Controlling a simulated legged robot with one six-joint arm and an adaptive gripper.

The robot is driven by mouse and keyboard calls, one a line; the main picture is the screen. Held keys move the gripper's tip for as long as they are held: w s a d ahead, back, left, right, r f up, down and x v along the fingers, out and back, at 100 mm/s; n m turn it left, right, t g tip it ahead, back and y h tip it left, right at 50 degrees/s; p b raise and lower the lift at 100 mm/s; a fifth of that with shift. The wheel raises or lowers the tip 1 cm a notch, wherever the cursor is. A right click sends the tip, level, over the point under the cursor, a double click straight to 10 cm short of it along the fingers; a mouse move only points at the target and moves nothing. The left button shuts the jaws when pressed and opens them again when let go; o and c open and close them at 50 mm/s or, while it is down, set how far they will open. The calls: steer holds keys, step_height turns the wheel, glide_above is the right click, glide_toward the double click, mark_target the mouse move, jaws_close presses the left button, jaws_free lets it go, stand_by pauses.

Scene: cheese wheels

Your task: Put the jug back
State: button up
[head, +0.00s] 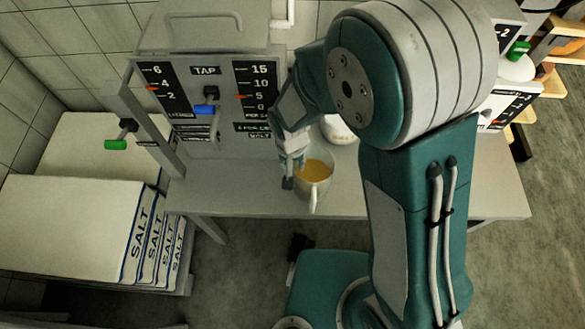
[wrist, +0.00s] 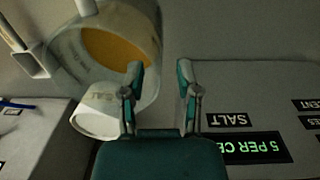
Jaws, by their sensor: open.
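The jug (head: 315,172) is clear-walled with a pale handle and holds amber liquid. It stands upright on the grey bench (head: 245,197), just in front of the panelled machine. I cannot tell whether a finger touches the jug.
The machine (head: 220,135) has a TAP label, scales and a blue lever. A white rounded object (head: 338,128) stands behind the jug, partly hidden by my arm. Salt sacks (head: 75,225) are stacked at left, below a green-handled valve (head: 115,145). The bench front is clear left of the jug.

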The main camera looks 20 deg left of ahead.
steer(key=w+d+r+t, duration=0.1)
steer(key=d+r, duration=0.2)
steer(key=r, duration=0.4)
steer(key=w+d+r, duration=0.1)
steer(key=d+r, duration=0.2)
steer(key=r, duration=0.5)
steer(key=s+d+r+m+t, duration=0.1)
steer(key=s+d+r+t, duration=0.1)
steer(key=s+d+r, duration=0.2)
steer(key=s+d+r+m+t, duration=0.1)
steer(key=s+d+r, duration=0.3)
steer(key=d+r, duration=0.5)
steer(key=d+t, duration=0.1)
steer(key=d, duration=0.5)
steer(key=shift+s+d+r+m+t, duration=0.2)
steer(key=shift+s+r+m+t, duration=0.1)
steer(key=shift+s+r+m, duration=0.1)
